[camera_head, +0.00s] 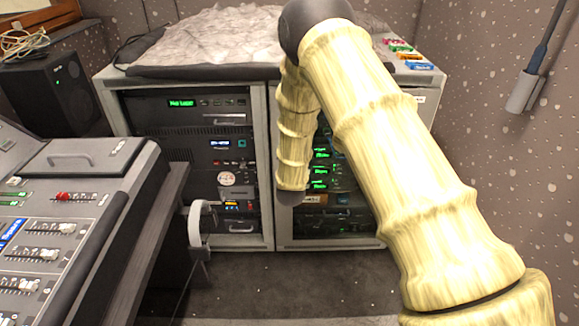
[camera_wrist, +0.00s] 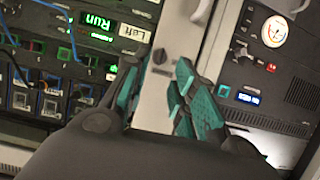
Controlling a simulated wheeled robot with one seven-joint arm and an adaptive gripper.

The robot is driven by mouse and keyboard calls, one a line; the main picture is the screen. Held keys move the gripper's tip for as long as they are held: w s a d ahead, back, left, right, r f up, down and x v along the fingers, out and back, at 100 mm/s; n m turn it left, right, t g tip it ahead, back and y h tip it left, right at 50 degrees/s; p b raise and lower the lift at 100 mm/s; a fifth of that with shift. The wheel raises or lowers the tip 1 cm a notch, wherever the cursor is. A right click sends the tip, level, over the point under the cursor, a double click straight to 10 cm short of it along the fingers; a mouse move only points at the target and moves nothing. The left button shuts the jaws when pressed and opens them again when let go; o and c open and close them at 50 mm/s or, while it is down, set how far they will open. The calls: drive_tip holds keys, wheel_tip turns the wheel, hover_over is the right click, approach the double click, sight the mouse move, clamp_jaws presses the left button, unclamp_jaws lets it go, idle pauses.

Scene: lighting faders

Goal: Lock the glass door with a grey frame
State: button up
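The rack cabinet has two bays with grey frames. The left door frame (camera_head: 268,180) shows in the head view; the right bay's frame (camera_head: 284,225) is partly hidden by my arm. In the wrist view a pale grey frame strip (camera_wrist: 172,30) runs between the bays. A small dark round knob, perhaps the lock (camera_wrist: 159,56), sits on it. My gripper (camera_wrist: 158,82) has its teal fingers apart, just below the knob in the picture, with the strip showing between them. I cannot tell whether they touch it. In the head view the gripper is hidden behind my arm.
A mixing desk (camera_head: 75,215) with faders fills the left side. A black speaker (camera_head: 48,90) stands behind it. A white headphone-like item (camera_head: 198,225) hangs at the desk's edge. Dark floor (camera_head: 290,290) in front of the rack is clear. A grey holder (camera_head: 523,92) is on the right wall.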

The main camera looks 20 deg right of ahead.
drive_tip(key=shift+v, duration=3)
drive_tip(key=s+f+n+g+y+p, duration=0.1)
drive_tip(key=s+f+g+p, duration=0.1)
drive_tip(key=s+f, duration=0.45)
drive_tip(key=s+f+g+p, duration=0.2)
drive_tip(key=s+f, duration=0.1)
drive_tip(key=s, duration=0.6)
drive_tip(key=s+f+n+g+y+p, duration=0.15)
drive_tip(key=s+f, duration=0.25)
drive_tip(key=s, duration=0.4)
drive_tip(key=s+a+f+g+y+p, duration=0.1)
drive_tip(key=s+g+p, duration=0.3)
drive_tip(key=s, duration=2.4)
drive_tip(key=g, duration=0.3)
drive_tip(key=shift+s+p, duration=0.35)
drive_tip(key=shift+s, duration=0.05)
drive_tip(key=shift+a+g, duration=0.1)
drive_tip(key=shift+g, duration=0.15)
